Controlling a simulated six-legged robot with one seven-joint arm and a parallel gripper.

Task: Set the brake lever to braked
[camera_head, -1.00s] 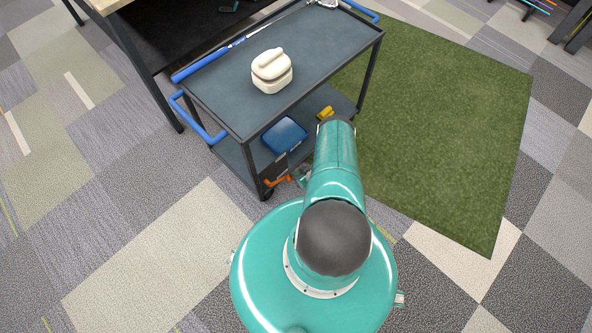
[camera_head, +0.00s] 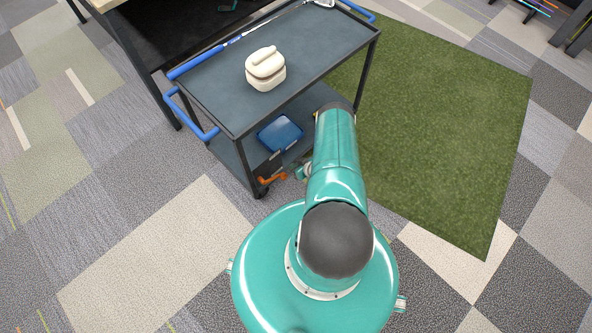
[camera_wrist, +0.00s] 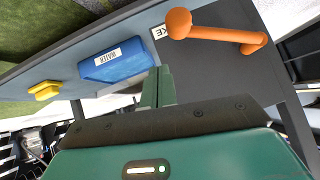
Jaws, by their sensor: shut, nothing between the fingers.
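The brake lever is an orange handle (camera_head: 272,179) low on the near leg of the cart (camera_head: 228,124). In the wrist view the orange lever (camera_wrist: 218,32) has a round knob at its left end and a pivot at its right end, against a dark plate with a partly hidden label. My gripper (camera_wrist: 157,88) is shut and empty, below and left of the knob and apart from it in the picture. In the head view my gripper (camera_head: 302,172) is small and partly hidden by my arm, just right of the lever.
A blue labelled box (camera_wrist: 115,60) and a yellow object (camera_wrist: 45,90) lie on the cart's lower shelf. A white lidded case (camera_head: 265,70) and a club (camera_head: 235,40) rest on the top. A green mat (camera_head: 440,130) lies to the right.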

